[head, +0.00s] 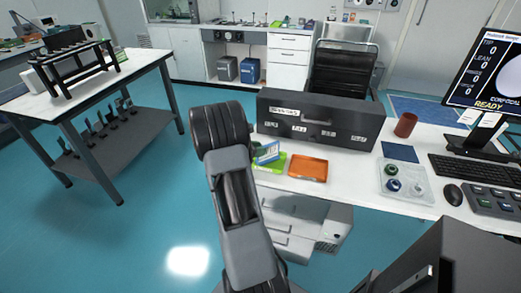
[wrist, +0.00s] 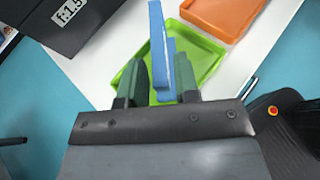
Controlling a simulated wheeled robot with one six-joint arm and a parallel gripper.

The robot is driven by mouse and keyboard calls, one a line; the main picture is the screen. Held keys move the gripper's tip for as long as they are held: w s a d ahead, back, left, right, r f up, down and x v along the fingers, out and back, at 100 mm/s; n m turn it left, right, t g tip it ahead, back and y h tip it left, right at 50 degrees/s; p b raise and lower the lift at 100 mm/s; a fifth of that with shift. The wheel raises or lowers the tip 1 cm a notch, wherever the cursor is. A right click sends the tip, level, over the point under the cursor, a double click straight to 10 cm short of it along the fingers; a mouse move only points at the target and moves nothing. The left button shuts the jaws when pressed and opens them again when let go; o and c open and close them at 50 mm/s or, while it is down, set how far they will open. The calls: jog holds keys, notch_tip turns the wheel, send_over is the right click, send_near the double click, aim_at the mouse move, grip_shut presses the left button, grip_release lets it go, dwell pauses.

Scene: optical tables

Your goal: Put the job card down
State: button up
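The job card (head: 267,153), blue with a pale face, stands upright between the fingers of my gripper (head: 257,149) in the head view. In the wrist view the card (wrist: 158,45) shows nearly edge-on as a blue strip, and my gripper (wrist: 163,82) is shut on it with a greenish finger on each side. The card is over the green tray (wrist: 204,61) on the white bench. The tray also shows in the head view (head: 272,168), partly behind the card and my arm. I cannot tell whether the card's lower edge touches the tray.
An orange tray (head: 308,169) lies just right of the green one. A dark case (head: 320,118) stands behind both. A brown cup (head: 405,125), a blue mat (head: 400,152), a clear tray (head: 408,184) with small parts, a keyboard and a monitor are farther right.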

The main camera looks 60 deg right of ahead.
jog(key=v, duration=1.1)
jog(key=s+a+r+m+t+y, duration=0.1)
jog(key=s+a+m+t+y, duration=0.1)
jog(key=a, duration=0.8)
jog(key=s+a+r+m+t+y, duration=0.2)
jog(key=a+m+t+y, duration=0.2)
jog(key=a, duration=0.7)
jog(key=s+a+r+m+t+y, duration=0.1)
jog(key=s+a+m+t+y, duration=0.2)
jog(key=a+m+y, duration=0.3)
jog(key=a, duration=0.5)
jog(key=shift+r+m, duration=0.3)
jog(key=shift+m, duration=0.1)
notch_tip(320, 180, up, 9)
jog(key=p, duration=0.8)
jog(key=shift+s+t, duration=0.15)
jog(key=shift+t, duration=0.15)
